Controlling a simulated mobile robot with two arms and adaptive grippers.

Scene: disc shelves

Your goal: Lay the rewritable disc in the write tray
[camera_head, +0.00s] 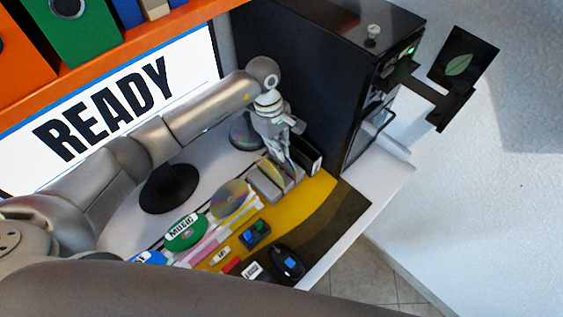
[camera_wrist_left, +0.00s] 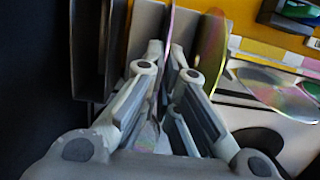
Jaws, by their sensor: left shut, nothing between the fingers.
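My left gripper (camera_head: 287,165) points down over a grey slotted rack (camera_head: 266,187) on the desk. It is shut with nothing held. In the left wrist view its fingers (camera_wrist_left: 165,72) are close by two thin iridescent discs standing on edge in the rack, one (camera_wrist_left: 168,38) just beyond the fingertips and one (camera_wrist_left: 212,48) to their right. Which disc is the rewritable one I cannot tell. A black drive tower (camera_head: 335,70) stands at the right, with green lights on its front; its front is seen at a steep angle, and I cannot make out the write tray clearly.
A shiny disc (camera_head: 232,198) and a green MUSIC disc (camera_head: 185,232) lie left of the rack. A black mouse (camera_head: 288,262) and small items are near the front edge. A monitor reading READY (camera_head: 110,105) stands behind. A dark leaf sign (camera_head: 463,62) is beside the tower.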

